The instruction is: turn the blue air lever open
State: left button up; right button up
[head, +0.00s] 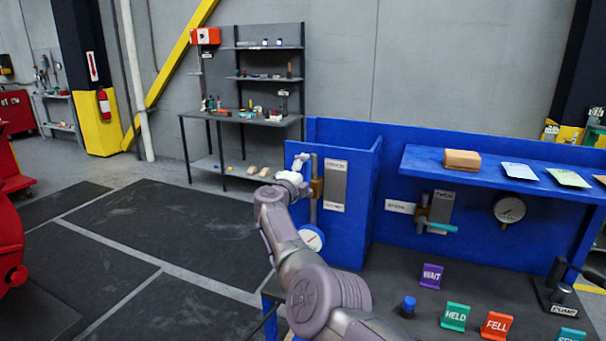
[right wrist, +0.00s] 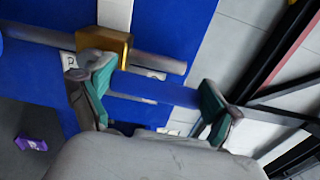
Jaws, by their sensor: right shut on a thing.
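My right gripper (head: 301,163) reaches the left end of the blue bench, at a brass valve (head: 318,187) on a vertical pipe beside a grey label plate. In the right wrist view the brass valve (right wrist: 103,48) sits on its pipe just beyond the left fingertip. The blue air lever (right wrist: 155,88) runs between the two teal-padded fingers of the right gripper (right wrist: 155,95), which is shut on it. Its edges are hard to tell from the blue panel behind. In the head view the lever is hidden by my gripper and arm. My left gripper is out of view.
A round gauge (head: 312,239) sits below the valve, close to my arm. A second valve with a teal lever (head: 443,228) is on the back panel. Several tags, including a purple WAIT tag (head: 432,275), stand on the bench top. The floor left of the bench is clear.

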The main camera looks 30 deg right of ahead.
jog(key=o, duration=1.4)
jog(key=shift+d+r, duration=0.15)
jog(key=shift+r, duration=0.05)
jog(key=shift+c, duration=0.2)
jog(key=shift+d+f, duration=0.15)
jog(key=v, duration=0.7)
jog(key=shift+s, duration=0.15)
